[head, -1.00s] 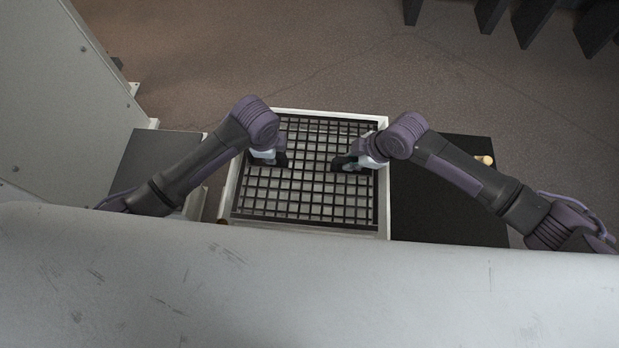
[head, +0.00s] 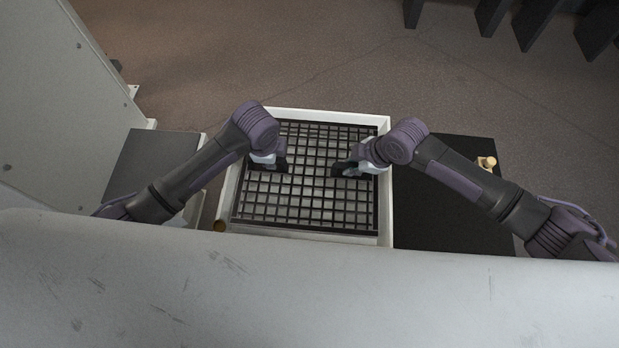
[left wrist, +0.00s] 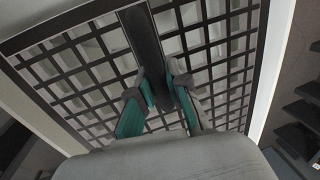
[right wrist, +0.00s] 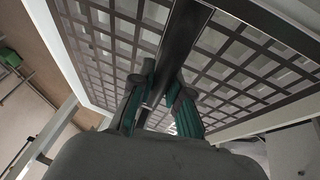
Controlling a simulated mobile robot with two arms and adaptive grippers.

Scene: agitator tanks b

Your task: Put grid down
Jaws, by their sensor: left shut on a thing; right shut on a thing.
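The black grid (head: 305,205) lies level inside a white-rimmed frame (head: 310,236) in the head view. In the left wrist view the grid (left wrist: 218,45) fills most of the picture, and my left gripper (left wrist: 163,75) is shut on a dark bar of it. In the right wrist view the grid (right wrist: 235,60) shows with my right gripper (right wrist: 162,80) shut on another dark bar. In the head view the left gripper (head: 284,165) and right gripper (head: 340,170) face each other above the grid. I cannot tell whether the grid touches the frame's bottom.
A black surface (head: 440,220) lies right of the frame, with a small brass-coloured fitting (head: 487,163) at its edge. A dark grey panel (head: 150,165) and a tall grey cabinet (head: 60,60) stand at left. Brown floor (head: 300,60) lies open beyond.

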